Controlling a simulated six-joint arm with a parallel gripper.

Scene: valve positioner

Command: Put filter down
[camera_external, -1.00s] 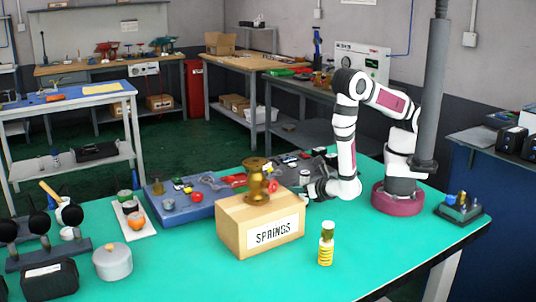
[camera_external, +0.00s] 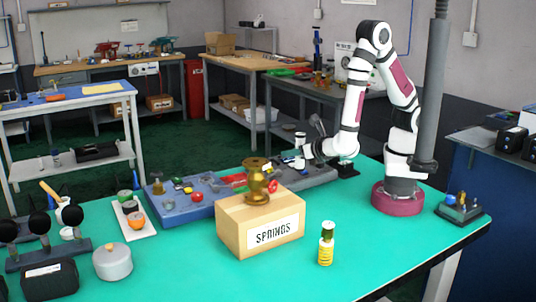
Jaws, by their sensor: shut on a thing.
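My gripper (camera_external: 302,153) is raised above the back part of the teal table, behind the springs box. The filter looks upright and held clear of the table. The fingers are small in the picture and partly hidden.
A cardboard box marked SPRINGS (camera_external: 262,226) carries a brass valve body (camera_external: 257,183) in front of my gripper. A blue tray (camera_external: 185,212) with small parts is left of it. A yellow-labelled bottle (camera_external: 326,246) stands at front right. The table's right front is mostly clear.

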